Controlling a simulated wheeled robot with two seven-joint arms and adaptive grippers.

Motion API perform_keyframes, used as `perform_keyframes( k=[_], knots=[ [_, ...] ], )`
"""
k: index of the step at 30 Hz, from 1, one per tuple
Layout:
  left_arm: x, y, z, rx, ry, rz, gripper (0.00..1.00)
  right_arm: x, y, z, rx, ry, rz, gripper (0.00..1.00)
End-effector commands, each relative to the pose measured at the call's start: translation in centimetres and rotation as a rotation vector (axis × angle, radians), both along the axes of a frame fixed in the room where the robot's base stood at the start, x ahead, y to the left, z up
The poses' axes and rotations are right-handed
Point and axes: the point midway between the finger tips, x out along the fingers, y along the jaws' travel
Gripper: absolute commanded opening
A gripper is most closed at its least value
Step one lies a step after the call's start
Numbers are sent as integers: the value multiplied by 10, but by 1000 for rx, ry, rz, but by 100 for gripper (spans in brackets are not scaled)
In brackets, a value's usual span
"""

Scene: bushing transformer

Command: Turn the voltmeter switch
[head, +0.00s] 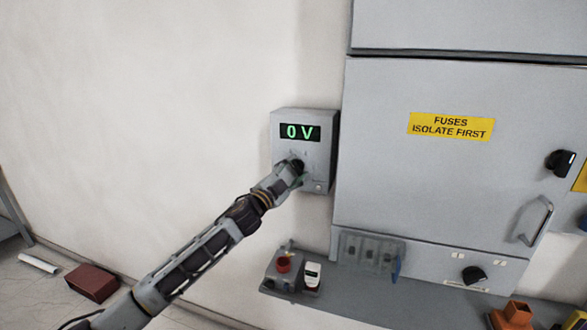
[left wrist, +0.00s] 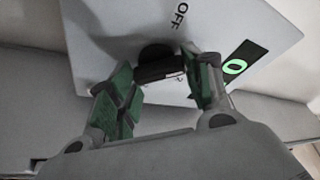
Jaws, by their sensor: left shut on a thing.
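The voltmeter (head: 324,152) is a grey box on the wall, left of the large grey cabinet. Its green display (head: 300,132) reads "0 V". My left gripper (head: 296,166) reaches the front of the box below the display and mostly hides the switch in the head view. In the left wrist view, the black switch knob (left wrist: 155,57) sits between the green-padded fingers of my left gripper (left wrist: 159,73), which is shut on it. An "OFF" label (left wrist: 181,14) shows beside the knob. My right gripper is not in view.
The cabinet (head: 390,180) stands close to the voltmeter's right, with a "FUSES ISOLATE FIRST" label (head: 451,126), a black knob (head: 560,163) and a handle (head: 535,220). A shelf (head: 345,302) below holds a box with a red button (head: 284,264). A dark red block (head: 92,282) lies lower left.

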Motion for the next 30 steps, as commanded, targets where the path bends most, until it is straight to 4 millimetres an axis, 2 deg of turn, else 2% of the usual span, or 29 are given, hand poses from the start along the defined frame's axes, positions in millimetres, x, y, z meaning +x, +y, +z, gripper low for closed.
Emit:
perform_keyframes(
  k=[9,26,27,30],
  knots=[
    [0,0,0,112,-36,1,26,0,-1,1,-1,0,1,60],
    [0,0,-1,137,-44,-1,26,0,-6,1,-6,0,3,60],
    [0,0,-1,137,-43,-1,52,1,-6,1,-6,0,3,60],
    [0,0,-1,137,-43,-1,65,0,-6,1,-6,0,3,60]
  ],
)
